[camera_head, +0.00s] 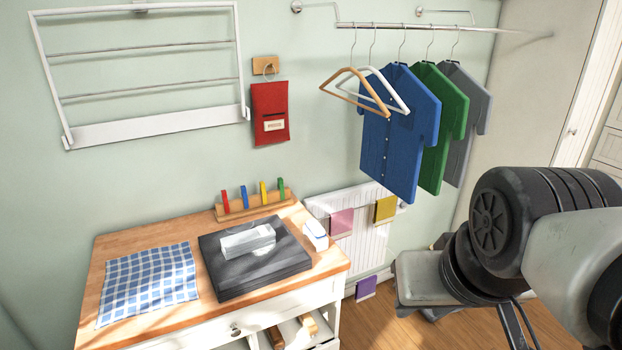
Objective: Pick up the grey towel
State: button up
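A dark grey, flat, folded-looking thing (236,284) lies on the wooden worktop; it may be the grey towel, but I cannot tell its material for sure. A light grey-white box-like thing (247,240) lies on top of it and hides part of its upper face. My arm shows at the right, apart from the worktop. I cannot make out my gripper in this view.
A blue checked cloth (148,283) lies left on the worktop (115,250). A peg rack (254,204) stands behind; a small white object (315,235) is at the right. Shirts (401,133) hang from a rail above a radiator (362,238) carrying small cloths.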

aim_at(236, 245)
jog(key=z, duration=0.7)
jog(key=u, duration=1.55)
jog(key=i+j+z, duration=0.45)
jog(key=i+j, duration=0.2)
jog(key=j, duration=0.15)
jog(key=i+j+z, duration=0.25)
jog(key=j, duration=0.25)
